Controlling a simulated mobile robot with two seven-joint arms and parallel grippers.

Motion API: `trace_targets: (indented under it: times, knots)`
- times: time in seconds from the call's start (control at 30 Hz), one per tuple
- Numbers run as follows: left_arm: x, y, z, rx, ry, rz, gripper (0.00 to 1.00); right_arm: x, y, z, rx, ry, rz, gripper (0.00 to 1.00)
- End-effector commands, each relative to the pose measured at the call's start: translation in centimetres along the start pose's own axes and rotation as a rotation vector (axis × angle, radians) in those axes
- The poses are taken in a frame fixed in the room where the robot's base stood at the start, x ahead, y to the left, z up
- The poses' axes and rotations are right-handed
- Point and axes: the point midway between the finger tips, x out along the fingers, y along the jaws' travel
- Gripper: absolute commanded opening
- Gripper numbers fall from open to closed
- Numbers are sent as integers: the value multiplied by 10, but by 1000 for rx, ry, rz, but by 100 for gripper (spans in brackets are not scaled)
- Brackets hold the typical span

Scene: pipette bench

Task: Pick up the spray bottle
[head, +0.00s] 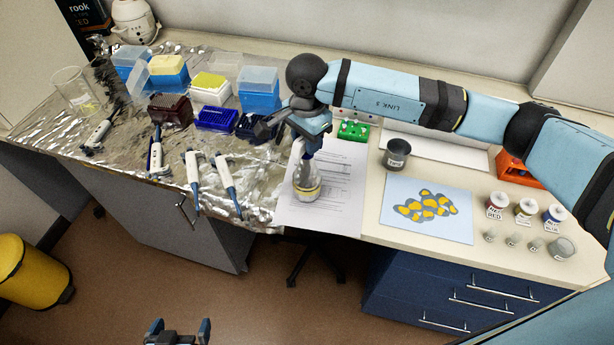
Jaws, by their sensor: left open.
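The spray bottle (307,186) is clear with a yellowish band near its base. It stands upright on a printed white sheet near the front edge of the bench. My right arm reaches in from the right, and its gripper (303,137) is directly over the bottle, at its top. The gripper covers the bottle's head, so I cannot tell whether the fingers are closed on it. My left gripper (179,330) is low at the bottom edge of the picture, over the floor. Its two fingers are apart with nothing between them.
Several pipettes (193,180) lie left of the bottle on crinkled foil, with tip boxes (211,88) behind. To the right are a dark cup (397,153), a blue sheet with yellow shapes (398,224) and labelled jars (497,204). A yellow bin (32,275) stands on the floor.

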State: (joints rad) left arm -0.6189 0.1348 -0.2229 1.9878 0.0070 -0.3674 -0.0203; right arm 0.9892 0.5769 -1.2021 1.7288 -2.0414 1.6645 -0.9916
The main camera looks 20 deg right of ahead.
Motion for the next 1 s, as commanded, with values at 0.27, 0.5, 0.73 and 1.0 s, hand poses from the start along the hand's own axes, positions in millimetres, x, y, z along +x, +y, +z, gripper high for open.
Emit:
trace_targets:
  times: [0.27, 0.5, 0.73, 1.0]
  knots:
    - [0, 1, 0, -1, -1, 2, 100, 0, 0, 0, 0, 0, 0, 0]
    - [0, 2, 0, -1, -1, 3, 100, -2, 0, 0, 0, 0, -2, 0]
    - [2, 2, 3, -2, -1, 3, 100, -12, -1, 0, 0, 0, -3, 0]
    - [8, 3, 13, -4, -3, 7, 100, -58, -1, 0, -1, 2, -8, 0]
